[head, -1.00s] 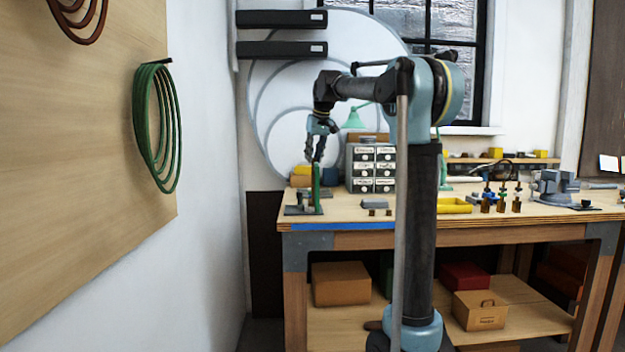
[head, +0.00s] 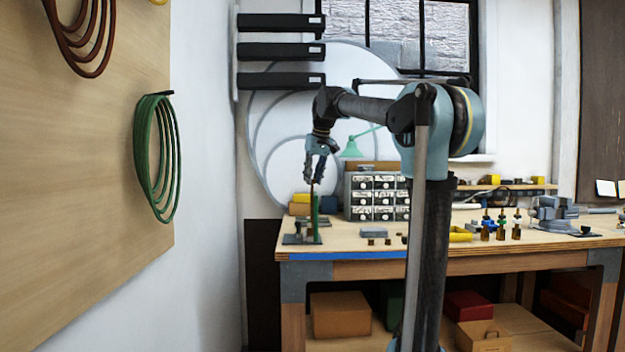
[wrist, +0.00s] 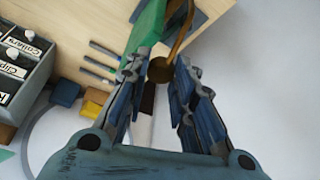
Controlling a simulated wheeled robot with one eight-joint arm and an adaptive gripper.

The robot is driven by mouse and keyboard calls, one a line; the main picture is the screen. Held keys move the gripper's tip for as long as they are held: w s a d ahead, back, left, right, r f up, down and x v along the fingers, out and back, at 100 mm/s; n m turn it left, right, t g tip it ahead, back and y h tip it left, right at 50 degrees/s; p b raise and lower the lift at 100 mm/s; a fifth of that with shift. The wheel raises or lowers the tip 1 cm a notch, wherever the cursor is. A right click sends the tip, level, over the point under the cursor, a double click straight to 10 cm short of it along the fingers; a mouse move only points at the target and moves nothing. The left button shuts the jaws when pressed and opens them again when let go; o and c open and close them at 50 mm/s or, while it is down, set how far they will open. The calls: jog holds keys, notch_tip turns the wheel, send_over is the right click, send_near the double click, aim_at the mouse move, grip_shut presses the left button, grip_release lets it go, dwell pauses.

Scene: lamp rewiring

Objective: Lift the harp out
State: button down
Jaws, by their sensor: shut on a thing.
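My gripper (head: 315,180) hangs above the far left end of the workbench, over a small stand with a green upright (head: 317,212). In the wrist view my gripper (wrist: 160,80) has its fingers closed in around the round end of a brass-coloured curved piece, the harp (wrist: 182,32). The harp's curved rod runs up and away past the green upright, which lies beside the left finger (wrist: 147,28). In the head view a thin brown rod shows just below the fingers. Whether the harp touches the stand cannot be told.
A drawer cabinet (head: 377,197) stands right of the stand, with yellow and blue blocks near it. Small brass parts (head: 372,241) lie along the bench front. A vise (head: 553,212) is at the right. A wall (head: 210,200) with a green cable coil (head: 156,160) bounds the left.

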jog(key=s, duration=1.2)
jog(key=shift+d, duration=0.2)
jog(key=shift+s, duration=0.1)
jog(key=c, duration=2.3)
grip_release()
grip_shut()
